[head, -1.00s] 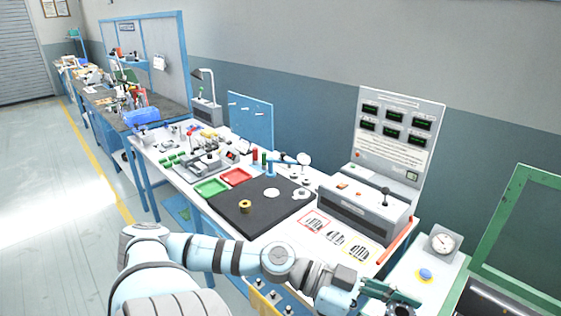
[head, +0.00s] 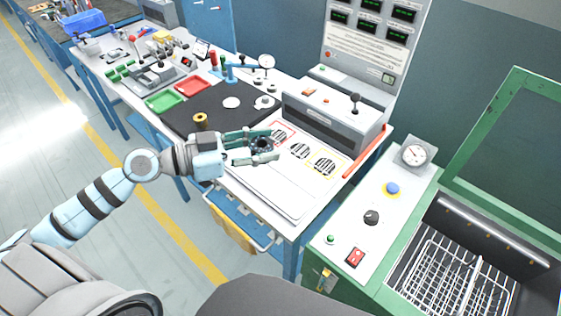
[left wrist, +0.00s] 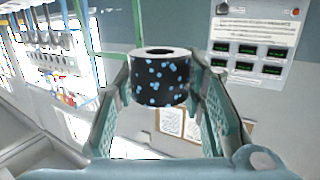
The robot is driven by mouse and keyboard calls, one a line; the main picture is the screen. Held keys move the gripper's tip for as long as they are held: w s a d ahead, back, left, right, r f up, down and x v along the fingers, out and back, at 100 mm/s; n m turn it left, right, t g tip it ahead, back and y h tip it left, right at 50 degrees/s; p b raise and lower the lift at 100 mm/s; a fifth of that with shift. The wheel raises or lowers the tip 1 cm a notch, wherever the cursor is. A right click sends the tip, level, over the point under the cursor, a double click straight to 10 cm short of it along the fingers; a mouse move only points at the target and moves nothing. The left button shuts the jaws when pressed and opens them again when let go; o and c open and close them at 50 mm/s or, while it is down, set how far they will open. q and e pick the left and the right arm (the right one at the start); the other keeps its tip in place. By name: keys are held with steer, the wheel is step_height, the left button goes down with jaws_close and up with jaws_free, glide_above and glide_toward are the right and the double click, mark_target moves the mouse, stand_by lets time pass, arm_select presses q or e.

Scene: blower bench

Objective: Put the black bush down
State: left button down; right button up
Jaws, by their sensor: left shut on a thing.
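The black bush (left wrist: 160,80) is a short black cylinder with pale blue spots and a central hole. It is between the two fingers of my left gripper (left wrist: 160,88) in the left wrist view. In the head view my left gripper (head: 264,146) is shut on the black bush (head: 261,145), over the white panel (head: 262,183) at the front of the bench. The bush is close to the red-framed marking (head: 280,136); I cannot tell its height above the panel. My right gripper is not in view.
A grey control box (head: 330,120) stands right of the markings. A green washer cabinet with a wire basket (head: 440,280) is at the right.

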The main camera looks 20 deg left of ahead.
mark_target(266, 176)
arm_select(q)
steer(key=w+a+f+n+t+y+b, duration=0.2)
steer(key=w+a+f+y+b, duration=0.1)
steer(key=w, duration=0.3)
steer(key=w+a+f+n+t+y+b, duration=0.2)
steer(key=w+a+f, duration=0.1)
steer(key=w, duration=0.3)
steer(key=f+b, duration=0.3)
steer(key=f, duration=0.5)
steer(key=f+b, duration=0.3)
steer(key=f, duration=0.6)
steer(key=shift+d+f+b, duration=0.2)
steer(key=shift+f+b, duration=0.1)
steer(key=shift+f, duration=0.4)
steer(key=shift+r, duration=0.1)
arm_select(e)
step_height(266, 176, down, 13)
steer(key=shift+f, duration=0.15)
arm_select(q)
steer(key=c, duration=1.4)
jaws_free()
steer(key=shift+f+b, duration=0.2)
steer(key=shift+b, duration=0.1)
steer(key=shift+c, duration=0.2)
steer(key=o, duration=0.4)
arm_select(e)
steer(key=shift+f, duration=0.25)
